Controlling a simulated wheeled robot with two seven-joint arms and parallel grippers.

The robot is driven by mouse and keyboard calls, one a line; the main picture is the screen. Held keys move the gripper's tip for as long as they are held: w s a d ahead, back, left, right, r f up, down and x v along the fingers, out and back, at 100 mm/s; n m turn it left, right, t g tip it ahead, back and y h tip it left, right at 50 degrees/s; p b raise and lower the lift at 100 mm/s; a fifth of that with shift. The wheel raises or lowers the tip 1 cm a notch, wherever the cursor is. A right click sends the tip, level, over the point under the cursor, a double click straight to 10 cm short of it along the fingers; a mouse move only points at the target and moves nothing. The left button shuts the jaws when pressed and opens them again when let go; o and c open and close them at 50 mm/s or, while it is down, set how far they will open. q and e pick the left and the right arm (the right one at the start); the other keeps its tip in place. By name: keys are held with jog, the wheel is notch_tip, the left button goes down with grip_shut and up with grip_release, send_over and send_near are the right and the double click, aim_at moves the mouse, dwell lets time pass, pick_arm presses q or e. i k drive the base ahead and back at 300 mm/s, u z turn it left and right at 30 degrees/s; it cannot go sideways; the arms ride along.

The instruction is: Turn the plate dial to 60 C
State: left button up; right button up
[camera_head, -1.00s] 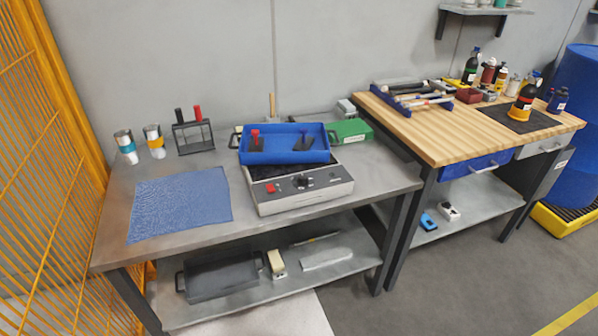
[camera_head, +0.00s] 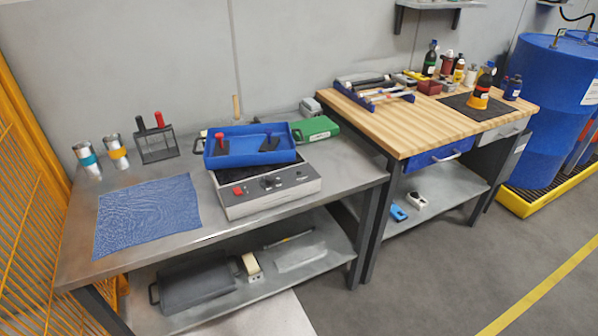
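The hot plate (camera_head: 268,204) stands on the grey metal table, with a light grey front panel and a dark top. Its panel carries a red switch (camera_head: 238,191), a dark dial (camera_head: 270,182) near the middle and small knobs to the right. The dial's setting is too small to read. A blue tray (camera_head: 250,157) rests over the back of the plate and holds a red-handled tool and a dark piece. Neither of my grippers is in view.
A blue mat (camera_head: 147,213), two banded cups (camera_head: 117,150) and a black rack (camera_head: 157,147) are to the left on the metal table (camera_head: 330,165). A green case (camera_head: 315,129) sits behind the plate. A wooden bench (camera_head: 425,130) stands right. The floor in front right is open.

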aim_at(270, 181)
jog(key=z, duration=0.05)
jog(key=i, duration=0.8)
jog(key=u, duration=0.75)
